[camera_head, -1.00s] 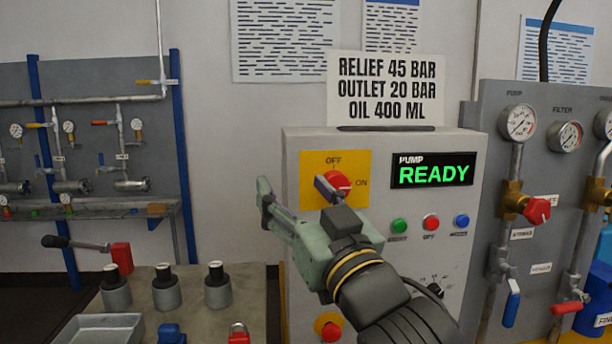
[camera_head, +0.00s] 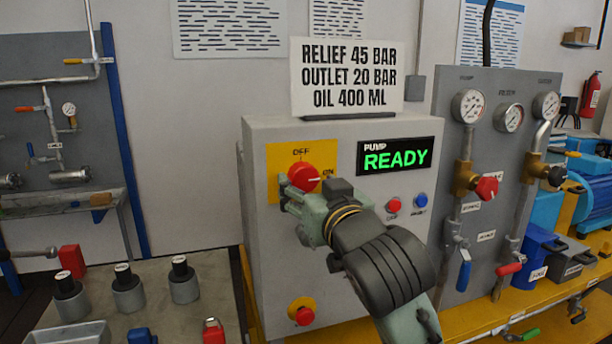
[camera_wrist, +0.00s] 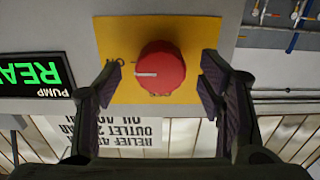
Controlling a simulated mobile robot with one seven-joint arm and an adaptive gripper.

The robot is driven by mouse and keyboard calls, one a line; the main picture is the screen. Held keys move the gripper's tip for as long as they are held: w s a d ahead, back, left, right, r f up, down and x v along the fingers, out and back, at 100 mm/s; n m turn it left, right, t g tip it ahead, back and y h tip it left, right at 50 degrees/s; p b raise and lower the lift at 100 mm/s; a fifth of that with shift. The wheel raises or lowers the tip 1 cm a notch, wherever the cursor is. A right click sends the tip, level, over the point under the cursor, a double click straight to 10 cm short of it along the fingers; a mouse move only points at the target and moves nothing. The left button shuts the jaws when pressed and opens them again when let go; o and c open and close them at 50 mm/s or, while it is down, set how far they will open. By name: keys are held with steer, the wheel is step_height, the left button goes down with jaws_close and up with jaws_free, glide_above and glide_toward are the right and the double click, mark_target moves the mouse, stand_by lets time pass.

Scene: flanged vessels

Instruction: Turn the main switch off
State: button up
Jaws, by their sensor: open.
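The main switch is a round red knob (camera_head: 304,177) on a yellow plate (camera_head: 276,180) marked OFF at the top and ON at the right. Its white mark points toward ON. In the wrist view, which is upside down, the knob (camera_wrist: 160,72) shows its mark pointing left at ON. My gripper (camera_head: 300,196) is open in front of the plate. In the wrist view my gripper (camera_wrist: 164,88) has one finger on each side of the knob, with a visible gap on both sides. Part of the plate is hidden behind my gripper in the head view.
The grey pump cabinet (camera_head: 260,250) carries a green READY display (camera_head: 397,158), red and blue buttons and a lower red button (camera_head: 304,315). A sign (camera_head: 346,78) stands on top. A gauge panel (camera_head: 449,110) is at the right, a bench with weights (camera_head: 128,292) at the left.

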steer(key=shift+x, duration=1.15)
steer(key=shift+c, duration=0.6)
steer(key=c, duration=1)
steer(key=shift+c, duration=0.2)
